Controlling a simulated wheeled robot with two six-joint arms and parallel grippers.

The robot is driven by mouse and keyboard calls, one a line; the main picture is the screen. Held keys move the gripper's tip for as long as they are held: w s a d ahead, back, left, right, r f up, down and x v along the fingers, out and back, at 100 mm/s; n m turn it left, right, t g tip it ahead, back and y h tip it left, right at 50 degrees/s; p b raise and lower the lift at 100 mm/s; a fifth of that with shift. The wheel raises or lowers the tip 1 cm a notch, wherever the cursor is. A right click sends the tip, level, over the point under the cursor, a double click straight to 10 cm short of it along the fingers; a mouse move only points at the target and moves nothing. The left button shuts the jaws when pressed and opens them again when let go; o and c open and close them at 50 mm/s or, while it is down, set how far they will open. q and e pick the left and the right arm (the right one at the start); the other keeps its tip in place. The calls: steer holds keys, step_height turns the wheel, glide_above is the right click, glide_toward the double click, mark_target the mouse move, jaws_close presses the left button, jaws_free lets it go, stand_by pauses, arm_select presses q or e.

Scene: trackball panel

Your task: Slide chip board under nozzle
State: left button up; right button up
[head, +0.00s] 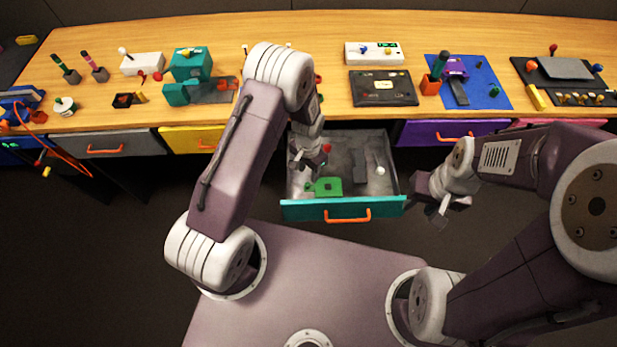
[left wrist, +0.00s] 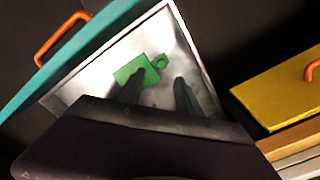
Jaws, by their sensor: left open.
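A green board (head: 328,187) with a small dark square on it lies in the open drawer, near its teal front. In the left wrist view the board (left wrist: 133,72) has a round green tab at one end. My left gripper (head: 308,162) points down into the drawer, above and beside the board. Its fingers (left wrist: 158,92) are apart with nothing held between them; one finger overlaps the board in that view. My right gripper (head: 443,212) hangs right of the drawer, and its finger gap is unclear. I cannot pick out a nozzle for certain.
The pulled-out drawer (head: 342,209) has an orange handle and also holds a dark grey block (head: 360,166) and a white ball (head: 380,170). A teal machine (head: 190,65) stands on the wooden bench, left of my left arm. Shut yellow (head: 190,139) and purple (head: 430,130) drawers flank the open one.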

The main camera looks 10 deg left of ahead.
mark_target(308, 184)
arm_select(q)
steer(key=f, duration=0.9)
steer(key=shift+w+a, duration=0.15)
steer(key=shift+a, duration=0.05)
steer(key=shift+w+f, duration=0.1)
steer(key=shift+f, duration=0.1)
jaws_close()
stand_by(0.8)
